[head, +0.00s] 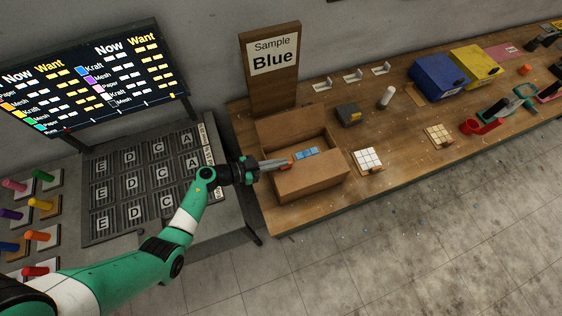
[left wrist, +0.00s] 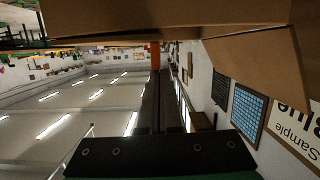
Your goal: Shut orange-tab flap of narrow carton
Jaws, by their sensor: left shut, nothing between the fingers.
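The brown carton (head: 318,182) stands open on the wooden bench, with a blue tile sheet (head: 307,153) showing inside. One flap (head: 290,124) stands up along its back side. My left gripper (head: 287,162) is shut and empty, reaching in from the left over the carton's left part. A small orange tab (left wrist: 155,55) shows right at the fingertips in the left wrist view; I cannot tell whether they touch it. Brown cardboard (left wrist: 250,75) fills the upper right of that view. My arm hides part of the carton's left side. My right gripper is not in view.
A "Sample Blue" sign (head: 272,55) stands behind the carton. A white tile sheet (head: 368,158) lies close to its right, with a dark box (head: 348,114) farther back. A slotted grey table (head: 150,180) stands left. Blue (head: 438,78) and yellow (head: 476,66) bins stand at the right.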

